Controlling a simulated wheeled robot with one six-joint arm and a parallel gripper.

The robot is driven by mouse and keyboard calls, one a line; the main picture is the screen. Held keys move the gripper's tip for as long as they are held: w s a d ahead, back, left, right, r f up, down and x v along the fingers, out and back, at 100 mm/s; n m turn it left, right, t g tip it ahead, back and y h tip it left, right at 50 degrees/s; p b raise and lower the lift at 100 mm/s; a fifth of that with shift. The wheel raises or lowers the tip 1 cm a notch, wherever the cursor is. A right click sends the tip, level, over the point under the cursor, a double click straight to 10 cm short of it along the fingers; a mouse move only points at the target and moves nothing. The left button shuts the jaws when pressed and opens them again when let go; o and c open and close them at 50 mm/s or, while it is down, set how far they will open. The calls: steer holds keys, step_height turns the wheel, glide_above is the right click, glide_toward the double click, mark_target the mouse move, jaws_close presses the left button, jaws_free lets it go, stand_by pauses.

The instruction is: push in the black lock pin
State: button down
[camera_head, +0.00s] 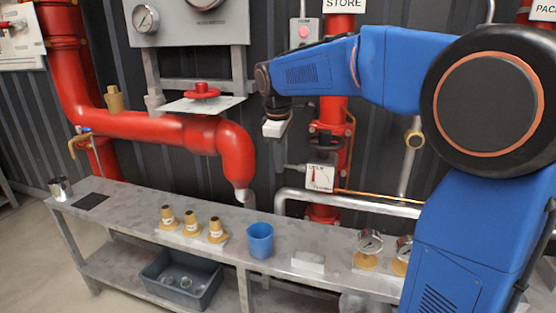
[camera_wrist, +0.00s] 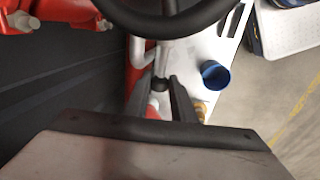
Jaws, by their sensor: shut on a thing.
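In the wrist view, the two dark fingers of my gripper (camera_wrist: 160,88) close in around a small, dark, round knob that looks like the black lock pin (camera_wrist: 159,84). The fingers hide much of it, and how far in it sits cannot be seen. In the head view, the end of my blue arm (camera_head: 275,108) points down in front of the dark wall, left of the upright red pipe. The fingers and the pin cannot be made out there.
A dark ring (camera_wrist: 165,27) crosses the top of the wrist view. Below my arm is a grey bench (camera_head: 150,212) with a blue cup (camera_head: 260,240), several brass fittings (camera_head: 190,222) and gauges (camera_head: 370,243). A red pipe with a spout (camera_head: 236,160) stands left. A label plate (camera_head: 319,178) is right.

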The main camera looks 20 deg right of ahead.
steer(key=shift+s+d, duration=0.65)
steer(key=shift+d, duration=0.3)
steer(key=c, duration=1.5)
jaws_free()
steer(key=shift+d, duration=0.1)
steer(key=s+r, duration=0.1)
steer(key=r, duration=0.4)
steer(key=s+a+r, duration=0.1)
steer(key=r, duration=0.5)
steer(key=s+a+r, duration=0.1)
steer(key=r, duration=0.5)
